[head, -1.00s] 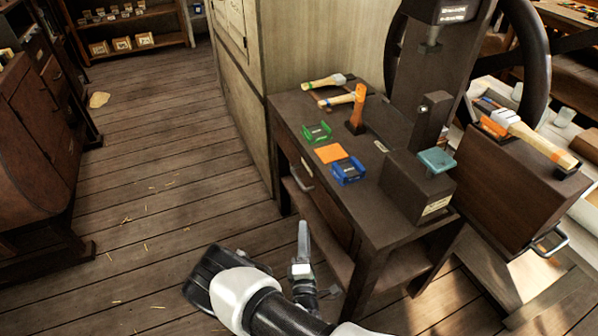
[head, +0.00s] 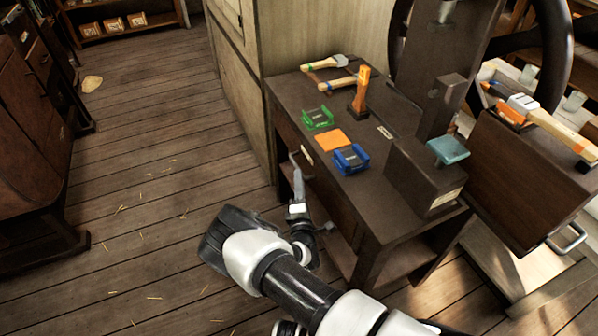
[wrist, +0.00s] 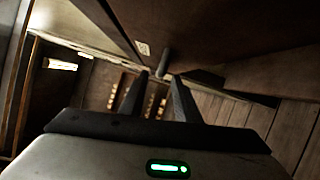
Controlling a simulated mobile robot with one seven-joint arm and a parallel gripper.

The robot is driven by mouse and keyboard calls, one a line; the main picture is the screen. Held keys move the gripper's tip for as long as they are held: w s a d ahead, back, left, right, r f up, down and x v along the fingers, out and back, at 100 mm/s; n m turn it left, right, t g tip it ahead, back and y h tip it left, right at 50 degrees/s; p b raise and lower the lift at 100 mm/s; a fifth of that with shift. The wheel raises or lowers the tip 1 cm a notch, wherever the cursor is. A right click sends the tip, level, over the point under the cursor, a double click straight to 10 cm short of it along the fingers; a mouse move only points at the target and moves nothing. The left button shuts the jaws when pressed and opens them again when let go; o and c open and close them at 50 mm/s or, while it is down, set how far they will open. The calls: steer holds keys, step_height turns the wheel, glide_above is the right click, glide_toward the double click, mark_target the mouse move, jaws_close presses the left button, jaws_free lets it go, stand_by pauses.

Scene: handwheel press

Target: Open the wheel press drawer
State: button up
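The wheel press stands on a dark wooden table (head: 385,222). The drawer (head: 335,200) is in the table's left side, below the top, and looks shut, with its front partly hidden by my gripper. Its grey metal bar handle (head: 294,160) shows just beyond my fingertips in the head view. My gripper (head: 299,184) is beside the drawer front, pointing at the handle. In the wrist view, the two dark fingers of my gripper (wrist: 158,85) are apart with nothing between them. The handle (wrist: 162,62) shows end-on, just past the gap. I cannot tell whether a finger touches it.
On the tabletop are a green holder (head: 317,118), an orange square (head: 331,140), a blue holder (head: 351,159) and hammers (head: 325,63). A brown box with a handle (head: 567,238) juts out at right.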

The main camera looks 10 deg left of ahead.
steer(key=b+x, duration=0.1)
steer(key=x, duration=0.4)
steer(key=shift+w+a, duration=0.1)
steer(key=shift+w, duration=0.2)
jaws_close()
